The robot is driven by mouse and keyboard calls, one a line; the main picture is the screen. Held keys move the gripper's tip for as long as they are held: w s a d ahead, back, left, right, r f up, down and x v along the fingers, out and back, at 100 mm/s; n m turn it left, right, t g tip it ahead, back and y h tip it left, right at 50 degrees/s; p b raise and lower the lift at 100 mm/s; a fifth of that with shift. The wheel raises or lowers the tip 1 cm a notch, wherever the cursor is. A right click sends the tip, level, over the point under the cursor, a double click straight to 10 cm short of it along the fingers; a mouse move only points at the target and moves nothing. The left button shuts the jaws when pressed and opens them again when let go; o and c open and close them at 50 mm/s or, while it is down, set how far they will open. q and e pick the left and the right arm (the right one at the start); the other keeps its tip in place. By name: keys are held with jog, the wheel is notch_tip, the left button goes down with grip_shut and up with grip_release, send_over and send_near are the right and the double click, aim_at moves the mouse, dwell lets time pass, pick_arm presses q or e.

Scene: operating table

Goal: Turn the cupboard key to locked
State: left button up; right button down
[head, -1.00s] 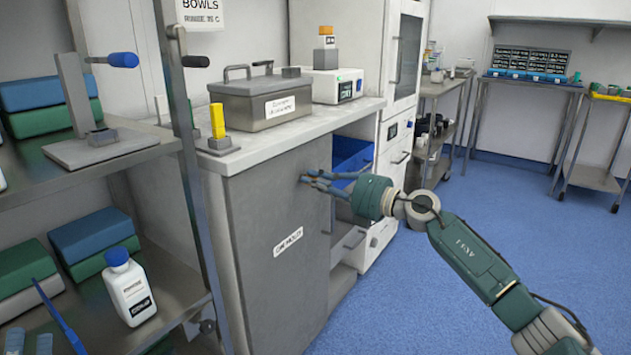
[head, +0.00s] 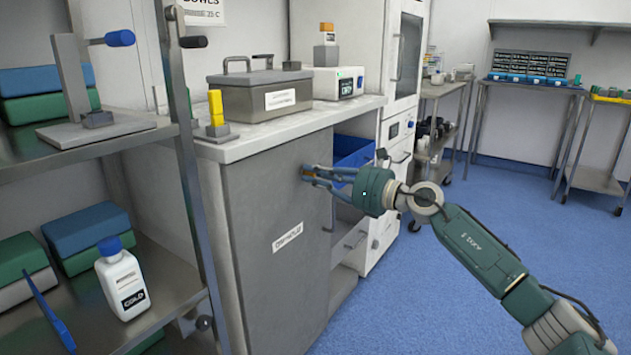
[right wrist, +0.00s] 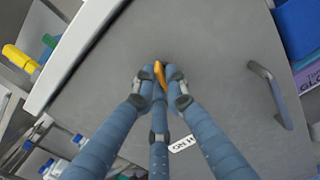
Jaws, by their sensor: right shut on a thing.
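The grey cupboard door (head: 262,205) is closed below the white counter. My right gripper (head: 306,173) is at the upper part of this door, its fingers pointing into it. In the right wrist view the orange-yellow key (right wrist: 159,73) stands out from the door between the fingertips of my right gripper (right wrist: 162,78). The gripper is shut on the key. The fingers hide the keyhole and most of the key, and I cannot tell its exact turn angle. In the head view the key is hidden by the fingers. My left gripper is not in view.
A door handle (right wrist: 270,95) shows right of the key in the wrist view. A steel box (head: 262,95) and a yellow-topped item (head: 216,110) stand on the counter. A steel shelf rack (head: 90,140) stands close on the left. The blue floor (head: 400,290) at right is clear.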

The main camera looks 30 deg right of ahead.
jog(key=shift+f+n+b, duration=0.15)
jog(key=shift+n+b, duration=0.5)
jog(key=shift+n, duration=0.55)
jog(key=c, duration=1.8)
grip_release()
jog(key=shift+o, duration=0.2)
jog(key=shift+s+d, duration=0.2)
jog(key=shift+s, duration=0.15)
jog(key=v, duration=1.1)
